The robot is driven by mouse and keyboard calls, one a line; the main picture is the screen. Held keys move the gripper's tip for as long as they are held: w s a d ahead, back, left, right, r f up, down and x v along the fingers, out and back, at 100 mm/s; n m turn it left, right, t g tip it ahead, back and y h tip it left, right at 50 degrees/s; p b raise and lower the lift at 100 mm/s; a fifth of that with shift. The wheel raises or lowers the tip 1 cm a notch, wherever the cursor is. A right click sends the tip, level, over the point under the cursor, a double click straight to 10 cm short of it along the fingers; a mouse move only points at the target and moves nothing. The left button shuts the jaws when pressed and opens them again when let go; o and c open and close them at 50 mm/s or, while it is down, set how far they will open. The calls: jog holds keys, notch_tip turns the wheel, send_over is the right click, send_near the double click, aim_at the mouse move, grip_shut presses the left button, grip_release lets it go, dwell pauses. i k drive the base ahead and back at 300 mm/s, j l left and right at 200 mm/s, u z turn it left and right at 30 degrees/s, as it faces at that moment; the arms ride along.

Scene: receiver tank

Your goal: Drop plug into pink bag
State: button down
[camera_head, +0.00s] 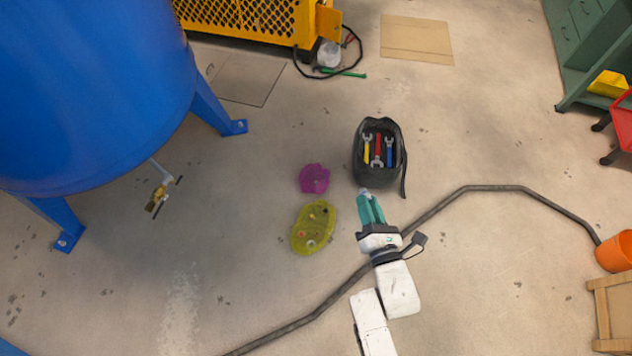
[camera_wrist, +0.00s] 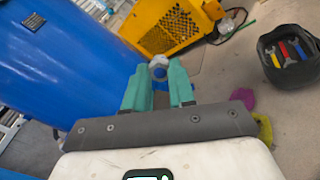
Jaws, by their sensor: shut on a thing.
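My gripper (camera_head: 370,208) has teal fingers and is shut on a small pale plug (camera_head: 364,191). In the wrist view the bag (camera_wrist: 243,97) is at the right, partly hidden behind my gripper's body. The inside of the bag cannot be made out.
A yellow-green bag (camera_head: 297,243) with small pieces lies just below the pink bag. A black tool bag (camera_head: 361,171) with several wrenches stands just beyond my fingertips. A dark hose (camera_head: 455,197) crosses the floor. The blue tank (camera_head: 90,90) stands left, the yellow cage (camera_head: 250,18) behind.

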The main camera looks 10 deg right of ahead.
aim_at(313, 179)
jog(key=i+u, duration=0.15)
jog(key=u, duration=0.25)
jog(key=i+l+u, duration=0.15)
jog(key=u, duration=0.25)
jog(key=i+l+u, duration=0.1)
jog(key=i+l, duration=0.15)
jog(key=i+l+u, duration=0.1)
jog(key=l, duration=0.25)
jog(key=i+l+u, duration=0.15)
jog(key=i+l, duration=0.15)
jog(key=i+l+u, duration=0.1)
jog(key=l, duration=0.3)
jog(key=i+l+u, duration=0.1)
jog(key=i+l, duration=0.35)
jog(key=l, duration=0.15)
jog(key=i+l, duration=0.15)
jog(key=l, duration=0.15)
jog(key=i+l, duration=0.15)
jog(key=l, duration=0.15)
